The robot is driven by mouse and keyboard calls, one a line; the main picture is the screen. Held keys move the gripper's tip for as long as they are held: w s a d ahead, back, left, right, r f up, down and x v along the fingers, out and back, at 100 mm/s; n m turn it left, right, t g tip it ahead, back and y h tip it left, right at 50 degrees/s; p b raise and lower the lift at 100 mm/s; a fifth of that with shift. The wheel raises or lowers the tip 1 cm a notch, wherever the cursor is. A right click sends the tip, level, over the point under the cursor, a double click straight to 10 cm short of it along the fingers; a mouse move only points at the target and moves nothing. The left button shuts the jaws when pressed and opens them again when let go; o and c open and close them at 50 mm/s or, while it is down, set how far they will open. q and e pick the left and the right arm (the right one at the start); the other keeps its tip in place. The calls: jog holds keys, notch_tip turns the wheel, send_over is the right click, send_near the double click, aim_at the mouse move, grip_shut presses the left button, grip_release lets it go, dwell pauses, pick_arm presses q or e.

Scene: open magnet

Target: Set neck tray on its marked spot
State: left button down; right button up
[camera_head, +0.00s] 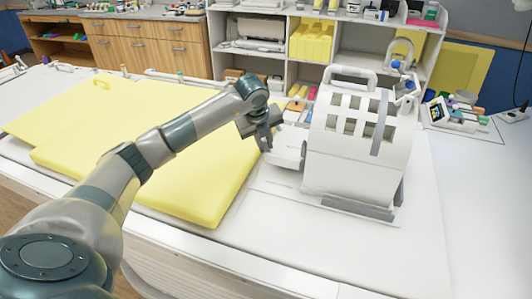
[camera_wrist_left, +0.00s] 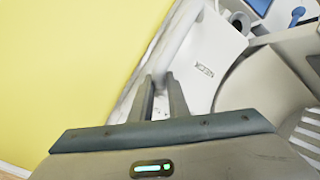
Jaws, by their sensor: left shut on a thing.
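The neck tray (camera_head: 288,153) is a white piece low on the bed, just left of the white slotted head coil (camera_head: 350,150). In the left wrist view the tray (camera_wrist_left: 222,52) carries dark lettering that reads NECK. My left gripper (camera_head: 265,143) reaches down at the tray's left end. Its fingers (camera_wrist_left: 160,92) are shut on a white edge or bar of the tray. In the head view I cannot tell whether the tray touches the bed. Faint lines show on the bed near it, but I cannot make out the marked spot clearly. My right gripper is not in view.
A thick yellow pad (camera_head: 150,150) covers the bed left of the tray. The head coil stands close on the right, on a grey-edged base. Shelves (camera_head: 320,45) stand behind. The white bed surface in front of the coil (camera_head: 300,235) is clear.

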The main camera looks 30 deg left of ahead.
aim_at(266, 151)
pick_arm(q)
notch_tip(266, 151, down, 3)
jog(key=shift+r+p, duration=0.2)
jog(key=shift+p, duration=0.65)
jog(key=shift+f+p, duration=0.2)
jog(key=shift+p, duration=0.1)
jog(key=shift+d+f, duration=0.2)
jog(key=shift+f, duration=0.15)
jog(key=c, duration=1.7)
grip_release()
jog(key=shift+f, duration=0.1)
